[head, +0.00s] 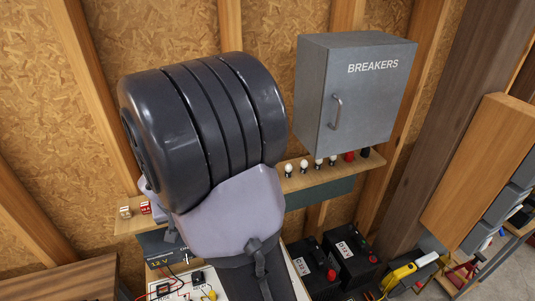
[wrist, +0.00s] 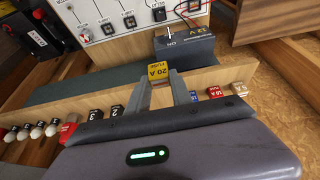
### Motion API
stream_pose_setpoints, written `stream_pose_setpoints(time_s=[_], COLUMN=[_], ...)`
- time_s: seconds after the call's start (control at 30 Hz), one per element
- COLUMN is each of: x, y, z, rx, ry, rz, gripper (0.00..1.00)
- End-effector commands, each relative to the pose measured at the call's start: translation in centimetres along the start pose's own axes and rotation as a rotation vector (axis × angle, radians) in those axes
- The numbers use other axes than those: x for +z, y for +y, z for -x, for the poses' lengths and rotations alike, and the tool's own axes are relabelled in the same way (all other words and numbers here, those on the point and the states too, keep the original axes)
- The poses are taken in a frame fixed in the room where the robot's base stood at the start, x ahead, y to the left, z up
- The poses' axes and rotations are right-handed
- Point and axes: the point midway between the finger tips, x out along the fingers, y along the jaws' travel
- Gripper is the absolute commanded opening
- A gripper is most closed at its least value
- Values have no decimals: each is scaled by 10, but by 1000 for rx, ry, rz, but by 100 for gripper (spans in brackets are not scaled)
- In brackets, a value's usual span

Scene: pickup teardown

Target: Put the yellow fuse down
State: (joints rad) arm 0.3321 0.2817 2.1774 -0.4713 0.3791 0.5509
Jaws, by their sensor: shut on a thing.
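The yellow fuse (wrist: 159,71), marked 20 A, is between the fingertips of my gripper (wrist: 161,88) in the wrist view. My gripper is shut on it. The fuse appears over or just beyond the edge of the wooden shelf (wrist: 207,77); I cannot tell whether it touches anything.
On the shelf, a blue fuse (wrist: 193,97), a red fuse (wrist: 215,92) and a pale one (wrist: 240,88) stand to the right. Black numbered blocks (wrist: 115,111) and bulbs (wrist: 37,132) stand left. A 12 V unit (wrist: 185,46) lies beyond. The breaker box (head: 352,95) hangs above.

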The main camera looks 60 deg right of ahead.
Motion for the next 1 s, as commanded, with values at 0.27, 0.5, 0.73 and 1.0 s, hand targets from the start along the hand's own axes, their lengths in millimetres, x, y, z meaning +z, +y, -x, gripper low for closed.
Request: stream_pose_setpoints(time_s=[0.27,0.5,0.73,1.0], x=[0,-64,-127,-130], y=[7,5,2,1], z=[17,-13,-48,-80], rx=[2,3,3,3], ry=[-2,-3,-2,-5], rz=[-5,-7,-6,-3], gripper=[0,0,0,0])
